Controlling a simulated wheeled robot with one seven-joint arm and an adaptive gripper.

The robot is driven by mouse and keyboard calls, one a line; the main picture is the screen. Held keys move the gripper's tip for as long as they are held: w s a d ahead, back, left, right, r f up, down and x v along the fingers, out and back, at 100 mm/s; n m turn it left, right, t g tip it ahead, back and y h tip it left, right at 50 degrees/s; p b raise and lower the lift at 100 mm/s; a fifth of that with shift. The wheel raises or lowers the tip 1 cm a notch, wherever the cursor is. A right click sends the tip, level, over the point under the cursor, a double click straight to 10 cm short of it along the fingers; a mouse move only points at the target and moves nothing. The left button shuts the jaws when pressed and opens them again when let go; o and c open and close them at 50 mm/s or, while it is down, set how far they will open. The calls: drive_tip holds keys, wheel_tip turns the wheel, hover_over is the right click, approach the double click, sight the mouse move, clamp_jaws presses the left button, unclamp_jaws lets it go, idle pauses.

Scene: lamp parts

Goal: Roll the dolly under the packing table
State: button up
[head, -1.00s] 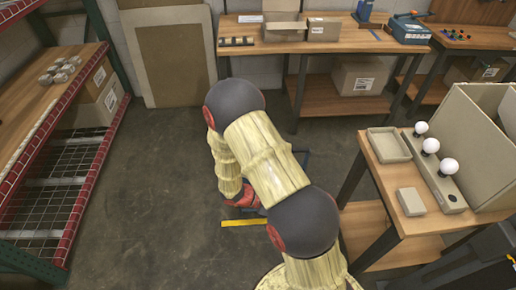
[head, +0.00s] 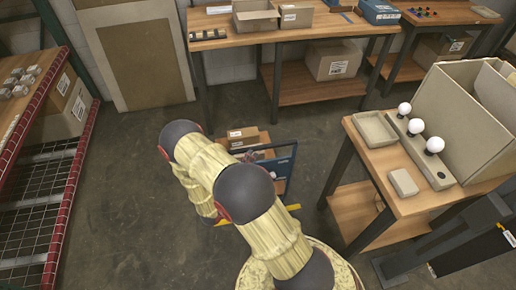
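A low dolly with a blue upright panel (head: 284,168) stands on the floor in the head view, partly hidden by my arm. Small brown cartons (head: 243,137) show on it. The wooden bench at the back (head: 345,38) carries open cartons and looks like the packing table. Bare floor separates the dolly from this bench. My arm reaches forward and bends down at the dolly's left side. My gripper is hidden behind the arm, so its fingers and any contact with the dolly cannot be seen.
A side table (head: 381,195) with bulbs, a tray and a large box stands right of the dolly. The back bench's lower shelf (head: 310,88) holds a carton (head: 333,61). A red-edged rack (head: 72,185) stands left. A yellow floor strip (head: 292,207) shows near the dolly.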

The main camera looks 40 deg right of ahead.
sight(260, 148)
drive_tip(key=shift+b+x, duration=0.8)
drive_tip(key=shift+x, duration=2.75)
drive_tip(key=shift+s, duration=0.15)
drive_tip(key=shift+c, duration=0.4)
drive_tip(key=c, duration=0.8)
clamp_jaws()
